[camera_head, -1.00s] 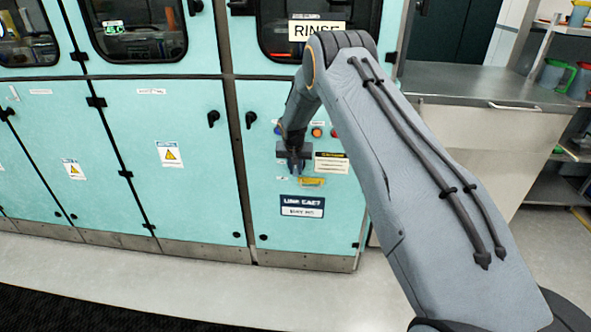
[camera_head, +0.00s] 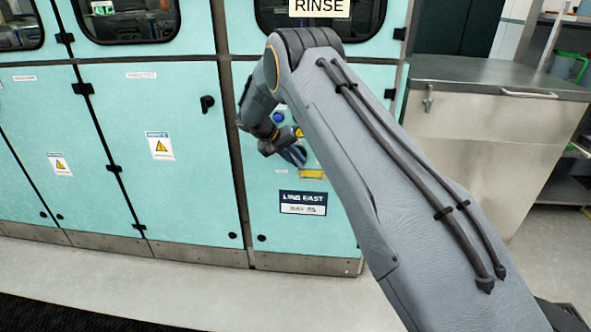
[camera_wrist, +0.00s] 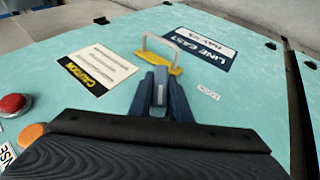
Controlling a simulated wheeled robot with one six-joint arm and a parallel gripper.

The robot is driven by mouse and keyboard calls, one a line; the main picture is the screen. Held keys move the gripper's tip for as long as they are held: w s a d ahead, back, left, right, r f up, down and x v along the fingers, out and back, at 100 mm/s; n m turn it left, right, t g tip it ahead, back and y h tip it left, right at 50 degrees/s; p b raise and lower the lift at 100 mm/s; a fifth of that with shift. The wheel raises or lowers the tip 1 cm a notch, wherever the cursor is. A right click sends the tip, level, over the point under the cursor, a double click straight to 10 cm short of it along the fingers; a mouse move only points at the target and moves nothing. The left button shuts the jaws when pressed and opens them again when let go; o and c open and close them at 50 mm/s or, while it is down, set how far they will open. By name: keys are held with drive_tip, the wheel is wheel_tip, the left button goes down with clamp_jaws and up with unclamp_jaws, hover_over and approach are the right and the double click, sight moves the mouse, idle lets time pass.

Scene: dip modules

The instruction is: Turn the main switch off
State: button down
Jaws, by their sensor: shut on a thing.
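My gripper (camera_head: 293,157) is at the lower front of the teal cabinet under the RINSE sign, tilted over to the right. In the wrist view its dark blue fingers (camera_wrist: 160,92) are shut on a small grey piece, which appears to be the handle of the main switch (camera_wrist: 158,93). The rest of the switch is hidden behind the fingers and the wrist. A yellow piece with a metal loop (camera_wrist: 163,56) sits on the panel just beyond the fingertips. It also shows in the head view (camera_head: 311,174).
A caution label (camera_wrist: 97,69), a red button (camera_wrist: 12,104) and an orange button (camera_wrist: 31,134) lie left of the fingers. A steel counter (camera_head: 480,85) stands to the right.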

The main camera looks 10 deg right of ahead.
drive_tip(key=h+b, duration=0.2)
drive_tip(key=b, duration=0.1)
drive_tip(key=n+h+b, duration=0.1)
drive_tip(key=h+b, duration=0.1)
drive_tip(key=b, duration=0.1)
drive_tip(key=g+h+b, duration=0.1)
drive_tip(key=h+b, duration=0.1)
drive_tip(key=b, duration=0.1)
drive_tip(key=shift+f, duration=0.35)
drive_tip(key=n+h+b, duration=0.1)
drive_tip(key=h+b, duration=0.1)
drive_tip(key=b, duration=0.1)
drive_tip(key=shift+r+h, duration=0.1)
drive_tip(key=shift+h, duration=0.3)
drive_tip(key=shift+r+n+h+b, duration=0.15)
drive_tip(key=shift+n+h+b, duration=0.35)
drive_tip(key=shift+h+b, duration=0.45)
drive_tip(key=c, duration=1.6)
unclamp_jaws()
drive_tip(key=shift+r, duration=0.1)
drive_tip(key=shift+c, duration=0.2)
drive_tip(key=a, duration=0.7)
drive_tip(key=shift+s+a+b, duration=0.35)
drive_tip(key=shift+b, duration=0.05)
